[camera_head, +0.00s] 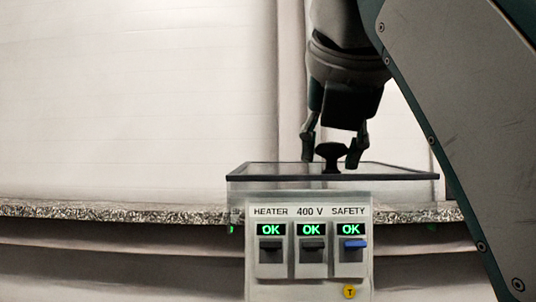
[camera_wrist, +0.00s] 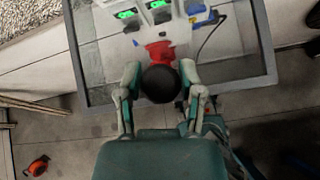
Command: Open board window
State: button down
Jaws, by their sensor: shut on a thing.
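The board window is a clear pane in a dark frame. In the head view its frame (camera_head: 270,179) lies nearly flat above the switch panel (camera_head: 308,284). A dark knob (camera_head: 331,152) stands up from it. My gripper (camera_head: 331,160) reaches down from above with one finger on each side of the knob. In the wrist view the window frame (camera_wrist: 78,62) surrounds the panel's displays, and the round black knob (camera_wrist: 160,83) sits between the fingers of my gripper (camera_wrist: 160,92), which is shut on it.
The panel reads HEATER, 400 V and SAFETY, each with a green OK; the safety switch (camera_head: 355,244) is blue. A yellow T mark (camera_head: 349,292) is below. A speckled ledge (camera_head: 110,211) runs behind. In the wrist view a red object (camera_wrist: 37,165) lies on the floor.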

dwell(0.4)
jog(key=shift+c, duration=1.3)
grip_release()
jog(key=shift+a, duration=0.1)
